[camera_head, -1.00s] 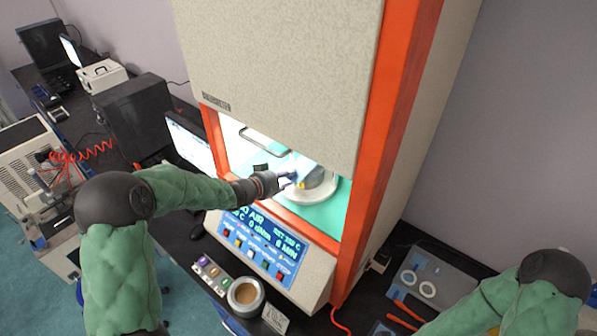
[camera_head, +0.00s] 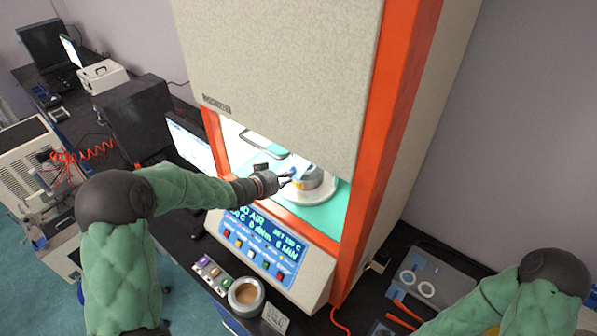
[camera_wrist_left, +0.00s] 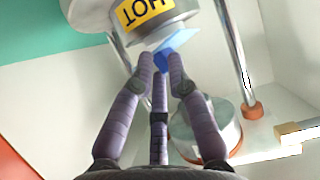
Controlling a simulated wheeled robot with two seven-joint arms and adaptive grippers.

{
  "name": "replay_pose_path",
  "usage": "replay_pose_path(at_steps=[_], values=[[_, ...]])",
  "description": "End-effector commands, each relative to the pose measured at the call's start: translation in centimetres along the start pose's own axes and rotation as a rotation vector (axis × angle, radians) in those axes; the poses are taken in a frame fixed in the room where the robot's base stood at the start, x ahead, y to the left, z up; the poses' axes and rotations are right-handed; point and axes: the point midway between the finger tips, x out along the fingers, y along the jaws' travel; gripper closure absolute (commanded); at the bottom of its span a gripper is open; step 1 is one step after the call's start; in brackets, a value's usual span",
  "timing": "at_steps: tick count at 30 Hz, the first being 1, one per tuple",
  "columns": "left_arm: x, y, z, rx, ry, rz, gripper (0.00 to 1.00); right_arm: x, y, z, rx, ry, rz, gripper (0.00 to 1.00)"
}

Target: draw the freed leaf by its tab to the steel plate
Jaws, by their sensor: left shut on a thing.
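My left gripper (camera_head: 289,177) reaches into the chamber of the orange-edged machine, beside a round metal die (camera_head: 313,181). In the left wrist view my left gripper (camera_wrist_left: 161,62) is shut on the blue tab (camera_wrist_left: 162,63) of a pale blue, translucent leaf (camera_wrist_left: 187,48). The leaf lies close to the die with a yellow HOT label (camera_wrist_left: 146,14); I cannot tell whether they touch. A flat grey plate (camera_head: 452,283) lies on the bench right of the machine, probably the steel plate. My right arm enters at lower right; its gripper is out of view.
The chamber opening is bounded by the raised beige door (camera_head: 280,80), the orange frame (camera_head: 350,215) and the control panel (camera_head: 275,250). Metal posts (camera_wrist_left: 236,55) stand inside. A cup (camera_head: 246,295) stands in front of the panel.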

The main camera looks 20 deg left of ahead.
Motion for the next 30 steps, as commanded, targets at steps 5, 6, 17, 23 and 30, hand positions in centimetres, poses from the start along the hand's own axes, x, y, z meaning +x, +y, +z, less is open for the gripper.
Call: replay_pose_path(at_steps=[5, 6, 17, 23, 30], values=[[0.0, 0.0, 0.0, 0.001, 0.0, -0.001, 1.0, 0.1, 0.0, 0.0, 0.0, 0.0, 0.0, 0.02], [0.0, 0.0, 0.0, 0.004, 0.0, -0.002, 1.0, 0.1, 0.1, 0.0, 0.0, 0.0, 0.0, 0.02], [0.1, 0.0, 0.1, 0.058, -0.027, -0.027, 1.0, 1.0, 0.4, 0.0, 0.0, 0.0, 0.0, 0.02], [0.1, 0.0, 0.0, 0.085, -0.041, -0.04, 1.0, 1.5, 0.5, -0.1, 0.0, 0.0, 0.0, 0.02], [0.1, 0.0, 0.0, 0.113, -0.055, -0.053, 1.0, 2.1, 0.8, -0.1, 0.0, 0.0, 0.0, 0.02]])
